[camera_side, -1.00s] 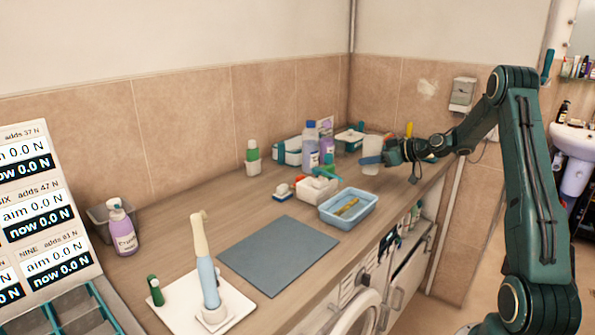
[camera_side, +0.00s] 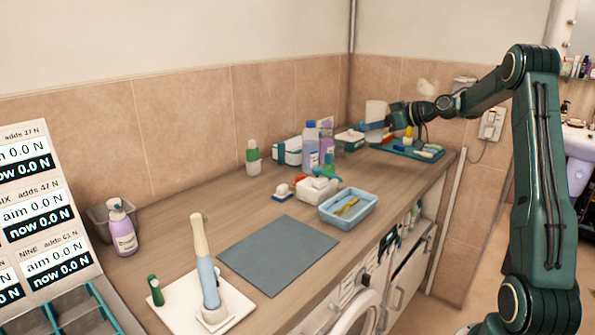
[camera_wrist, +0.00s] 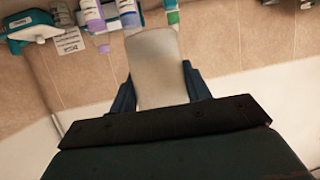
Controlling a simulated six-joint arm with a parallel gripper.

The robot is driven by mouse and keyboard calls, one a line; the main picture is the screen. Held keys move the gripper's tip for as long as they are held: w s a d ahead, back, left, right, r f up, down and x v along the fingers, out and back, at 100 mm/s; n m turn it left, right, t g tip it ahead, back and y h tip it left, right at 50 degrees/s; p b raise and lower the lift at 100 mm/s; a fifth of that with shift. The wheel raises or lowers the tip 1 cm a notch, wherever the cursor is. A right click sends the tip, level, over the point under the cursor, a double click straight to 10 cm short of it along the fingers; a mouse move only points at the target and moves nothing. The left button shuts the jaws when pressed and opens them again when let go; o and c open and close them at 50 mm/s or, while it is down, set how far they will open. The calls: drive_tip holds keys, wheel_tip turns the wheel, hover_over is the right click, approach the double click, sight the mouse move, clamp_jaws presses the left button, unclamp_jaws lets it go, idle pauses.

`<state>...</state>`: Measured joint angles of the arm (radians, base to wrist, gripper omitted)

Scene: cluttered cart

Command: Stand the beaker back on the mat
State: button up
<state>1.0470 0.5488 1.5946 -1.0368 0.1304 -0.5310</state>
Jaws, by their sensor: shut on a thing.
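The beaker (camera_side: 376,110) is a pale, whitish cup held in the air above the back right of the counter. My gripper (camera_side: 373,126) is shut on it, with blue fingers on either side. In the wrist view the beaker (camera_wrist: 156,70) fills the space between the fingertips (camera_wrist: 158,92); whether anything is inside it cannot be seen. The mat (camera_side: 278,255) is a flat, dark grey rectangle at the front middle of the counter, bare, well to the left of and below my gripper.
A blue tray (camera_side: 348,222) with a yellow item stands right of the mat. A white box (camera_side: 317,191), bottles (camera_side: 310,140) and a teal tray (camera_side: 420,153) with small items stand behind. A white plate (camera_side: 188,318) holds an upright electric toothbrush (camera_side: 206,270) left of the mat.

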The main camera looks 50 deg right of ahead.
wheel_tip(320, 180, up, 6)
drive_tip(key=w+a+n+y, duration=0.1)
drive_tip(key=w+a, duration=0.2)
drive_tip(key=a, duration=0.4)
drive_tip(key=w+a+n+g+y, duration=0.1)
drive_tip(key=w+a+y, duration=0.15)
drive_tip(key=a, duration=0.35)
drive_tip(key=w+a+n+y, duration=0.1)
drive_tip(key=w+a, duration=0.2)
drive_tip(key=a, duration=0.4)
drive_tip(key=a+n+g+y, duration=0.3)
drive_tip(key=a+n+y, duration=0.1)
drive_tip(key=a, duration=1.8)
drive_tip(key=shift+h, duration=0.25)
drive_tip(key=f, duration=2.1)
drive_tip(key=shift+w+f, duration=0.25)
drive_tip(key=shift+f, duration=0.05)
drive_tip(key=shift+f, duration=0.1)
drive_tip(key=shift+f, duration=1.8)
drive_tip(key=shift+f, duration=0.1)
